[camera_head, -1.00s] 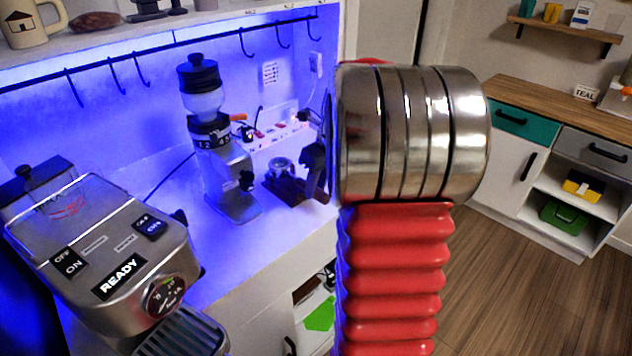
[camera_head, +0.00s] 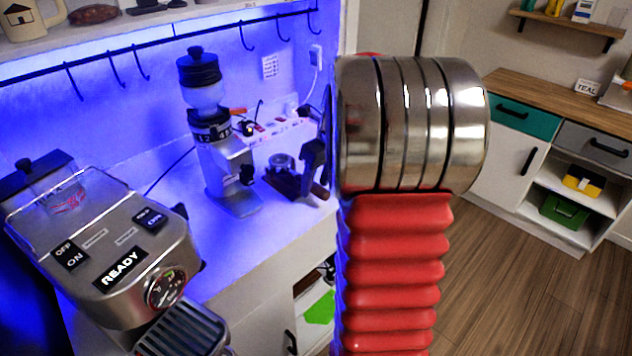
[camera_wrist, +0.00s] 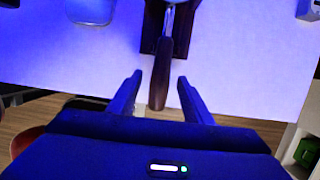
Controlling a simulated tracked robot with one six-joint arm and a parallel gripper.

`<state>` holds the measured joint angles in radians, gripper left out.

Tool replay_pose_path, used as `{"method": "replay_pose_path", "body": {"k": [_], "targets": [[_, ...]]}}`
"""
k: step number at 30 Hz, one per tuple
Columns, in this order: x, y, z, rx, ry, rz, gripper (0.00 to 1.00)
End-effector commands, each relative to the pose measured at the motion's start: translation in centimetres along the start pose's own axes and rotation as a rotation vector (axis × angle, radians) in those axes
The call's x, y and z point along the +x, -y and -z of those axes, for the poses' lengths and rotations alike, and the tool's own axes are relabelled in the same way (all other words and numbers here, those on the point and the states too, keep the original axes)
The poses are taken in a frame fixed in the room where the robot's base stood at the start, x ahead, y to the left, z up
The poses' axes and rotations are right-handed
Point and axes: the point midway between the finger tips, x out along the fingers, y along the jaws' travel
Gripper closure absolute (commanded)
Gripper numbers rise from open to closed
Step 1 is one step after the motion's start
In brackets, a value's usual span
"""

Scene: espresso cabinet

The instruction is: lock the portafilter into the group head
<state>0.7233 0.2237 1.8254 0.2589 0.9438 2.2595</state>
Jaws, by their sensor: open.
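The portafilter rests in a dark stand (camera_head: 288,184) on the counter, right of the grinder. Its round metal head (camera_head: 281,161) shows in the head view. Its dark brown handle (camera_wrist: 159,88) points toward me in the wrist view, and its metal neck (camera_wrist: 168,20) lies on the stand. My gripper (camera_wrist: 157,76) is open, with one finger on each side of the handle and a gap to both. In the head view my arm hides most of the gripper. The espresso machine (camera_head: 95,240) stands at the lower left; its group head is hidden beneath its front.
The grinder (camera_head: 224,165) stands between the machine and the stand. A drip tray (camera_head: 185,330) juts out below the machine. Hooks hang from a rail (camera_head: 150,44) above the counter. Bare floor (camera_head: 500,290) lies to the right, before a cabinet with a teal drawer (camera_head: 523,118).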

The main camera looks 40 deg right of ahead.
Motion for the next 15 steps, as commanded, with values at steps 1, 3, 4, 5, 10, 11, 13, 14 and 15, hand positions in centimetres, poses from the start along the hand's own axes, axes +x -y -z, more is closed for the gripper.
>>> {"method": "replay_pose_path", "body": {"k": [1,3,4,5,10,11,13,14,15], "targets": [[0.1,0.0,0.1,0.0,-0.002,-0.001,0.55],[0.0,0.0,0.1,0.0,-0.002,-0.001,0.55],[-0.1,0.0,0.1,0.0,-0.002,-0.001,0.55],[-0.1,0.0,0.1,0.0,-0.001,-0.001,0.55],[-1.5,0.0,0.0,0.0,0.001,0.001,0.55],[-1.9,0.0,0.0,0.0,0.001,0.001,0.55],[-2.9,0.1,0.0,0.0,0.002,0.002,0.55],[-3.3,0.1,0.0,0.0,0.002,0.002,0.55],[-4.0,0.1,-0.1,0.0,0.002,0.002,0.55]]}}
